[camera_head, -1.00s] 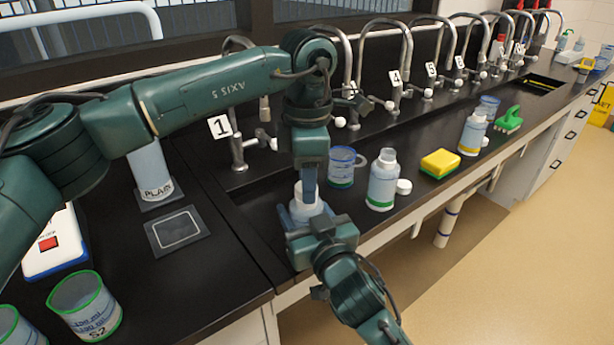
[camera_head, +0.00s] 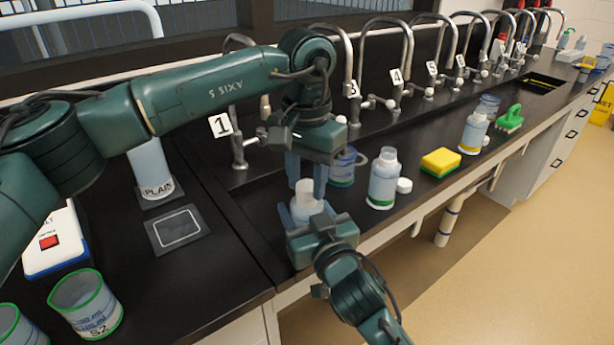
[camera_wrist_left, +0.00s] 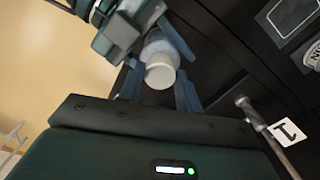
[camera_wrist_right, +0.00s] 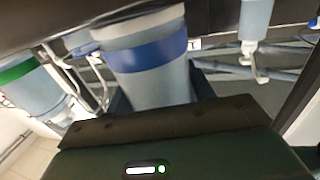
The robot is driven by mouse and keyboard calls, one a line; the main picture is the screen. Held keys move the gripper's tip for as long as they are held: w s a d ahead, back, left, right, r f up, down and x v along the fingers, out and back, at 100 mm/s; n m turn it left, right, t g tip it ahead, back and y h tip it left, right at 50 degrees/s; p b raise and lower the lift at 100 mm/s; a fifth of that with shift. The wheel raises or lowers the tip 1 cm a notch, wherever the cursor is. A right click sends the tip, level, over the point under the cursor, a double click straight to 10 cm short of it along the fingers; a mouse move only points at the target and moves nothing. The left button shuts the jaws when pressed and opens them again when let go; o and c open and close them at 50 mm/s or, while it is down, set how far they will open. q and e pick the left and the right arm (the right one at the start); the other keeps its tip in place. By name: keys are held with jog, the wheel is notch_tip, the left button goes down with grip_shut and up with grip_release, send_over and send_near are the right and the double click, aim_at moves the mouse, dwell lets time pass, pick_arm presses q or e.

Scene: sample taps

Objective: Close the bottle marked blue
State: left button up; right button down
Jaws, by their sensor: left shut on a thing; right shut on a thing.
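The blue-marked bottle (camera_head: 307,214) stands upright near the counter's front edge. Its blue band (camera_wrist_right: 150,55) shows in the right wrist view. My right gripper (camera_head: 306,217) is shut on the bottle's body from the front. My left gripper (camera_head: 305,190) points down from above, its fingers on either side of the white cap (camera_wrist_left: 160,75) at the bottle's top, and is shut on it. The cap also shows in the head view (camera_head: 305,187). How tightly the cap sits on the neck cannot be told.
A green-banded open bottle (camera_head: 382,182) stands to the right with a loose white cap (camera_head: 404,186) beside it. A blue-rimmed beaker (camera_head: 343,168) stands close behind. A sponge (camera_head: 440,161) and a yellow-banded bottle (camera_head: 473,133) are further right. Tap 1 (camera_head: 238,150) rises behind left.

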pick_arm(q)
jog(key=m, duration=0.4)
pick_arm(e)
jog(key=shift+f, duration=0.1)
pick_arm(q)
jog(key=o, duration=0.9)
jog(key=shift+o, duration=0.2)
jog(key=shift+c, duration=0.4)
